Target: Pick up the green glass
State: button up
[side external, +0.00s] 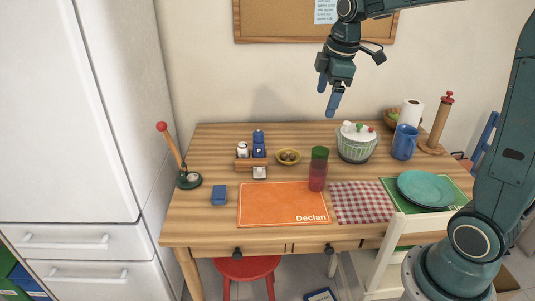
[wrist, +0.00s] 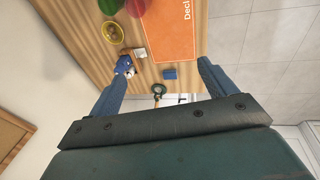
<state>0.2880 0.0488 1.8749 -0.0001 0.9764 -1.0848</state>
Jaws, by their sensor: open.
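The green glass (side external: 319,153) shows above a red glass (side external: 317,178) near the middle of the wooden table. In the wrist view the green glass (wrist: 108,5) and the red glass (wrist: 137,6) are side by side, cut off by the top edge. My gripper (side external: 328,96) is open and empty, high above the back of the table, well above the glasses. Its two fingers (wrist: 162,75) are spread wide in the wrist view.
An orange placemat (side external: 283,205) lies left of the glasses and a checked cloth (side external: 362,203) right of them. A yellow bowl (side external: 288,157) and a condiment caddy (side external: 251,157) stand left.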

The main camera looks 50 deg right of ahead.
jog(key=w+d+f+n+g, duration=0.1)
jog(key=w+d+f+n, duration=0.3)
jog(key=w+d+f, duration=0.5)
jog(key=n+g, duration=0.2)
jog(key=n, duration=0.3)
send_near(320, 157)
jog(key=w+d+r, duration=0.1)
jog(key=d, duration=0.3)
notch_tip(320, 157, down, 8)
jog(key=shift+y, duration=0.4)
jog(key=shift+a+f, duration=0.1)
jog(key=shift+f, duration=0.15)
jog(key=shift+w+a+f, duration=0.1)
jog(key=shift+f, duration=1.1)
jog(key=shift+w+a+f, duration=0.1)
jog(key=shift+f, duration=1.15)
jog(key=shift+c, duration=0.4)
jog(key=c, duration=1.1)
